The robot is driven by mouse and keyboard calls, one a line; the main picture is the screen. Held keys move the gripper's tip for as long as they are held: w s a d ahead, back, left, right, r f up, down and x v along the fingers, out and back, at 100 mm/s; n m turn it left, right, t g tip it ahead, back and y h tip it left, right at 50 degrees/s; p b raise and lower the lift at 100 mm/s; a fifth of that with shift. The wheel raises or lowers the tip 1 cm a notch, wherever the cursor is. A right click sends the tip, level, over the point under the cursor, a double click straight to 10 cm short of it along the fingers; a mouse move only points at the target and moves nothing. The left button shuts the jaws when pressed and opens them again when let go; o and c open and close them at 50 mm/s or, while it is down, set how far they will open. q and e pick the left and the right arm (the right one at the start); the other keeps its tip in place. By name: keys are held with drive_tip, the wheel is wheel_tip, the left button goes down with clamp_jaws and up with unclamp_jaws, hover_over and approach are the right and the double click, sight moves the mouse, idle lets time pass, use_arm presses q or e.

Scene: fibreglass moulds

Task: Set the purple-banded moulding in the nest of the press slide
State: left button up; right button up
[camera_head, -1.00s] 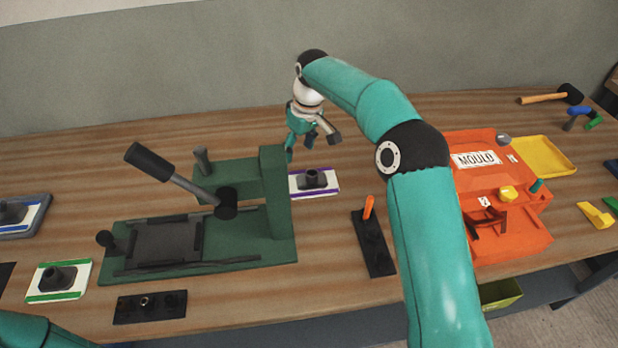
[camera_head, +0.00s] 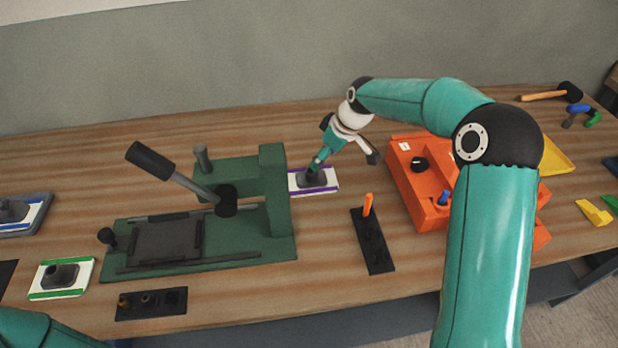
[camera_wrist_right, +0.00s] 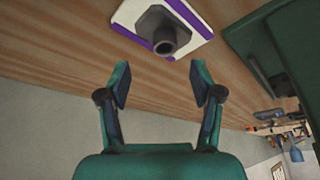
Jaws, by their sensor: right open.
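The purple-banded moulding (camera_head: 329,180) is a white plate with purple edge bands and a dark raised boss. It lies on the bench just right of the green press (camera_head: 273,190). My right gripper (camera_head: 316,166) is over its boss in the head view and partly covers it. In the right wrist view the jaws (camera_wrist_right: 160,82) are open and empty, and the moulding (camera_wrist_right: 190,13) lies beyond the fingertips, not between them. The press slide's nest (camera_head: 165,240) is a dark framed plate at the left of the press base, with nothing in it. My left gripper is out of view.
The press lever (camera_head: 185,178) sticks up to the left. A green-banded moulding (camera_head: 82,270) and a blue-banded one (camera_head: 32,220) lie further left. A black strip with an orange peg (camera_head: 367,207) and an orange box (camera_head: 408,185) stand to the right.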

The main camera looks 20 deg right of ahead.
sight(311, 176)
drive_tip(key=shift+x, duration=1.1)
drive_tip(key=shift+w+a+f+p, duration=0.1)
drive_tip(key=shift+a+f+p, duration=0.1)
drive_tip(key=shift+p, duration=0.1)
drive_tip(key=shift+a+p+x, duration=0.2)
drive_tip(key=shift+p+x, duration=0.6)
drive_tip(key=shift+x, duration=1.5)
drive_tip(key=shift+r, duration=0.1)
clamp_jaws()
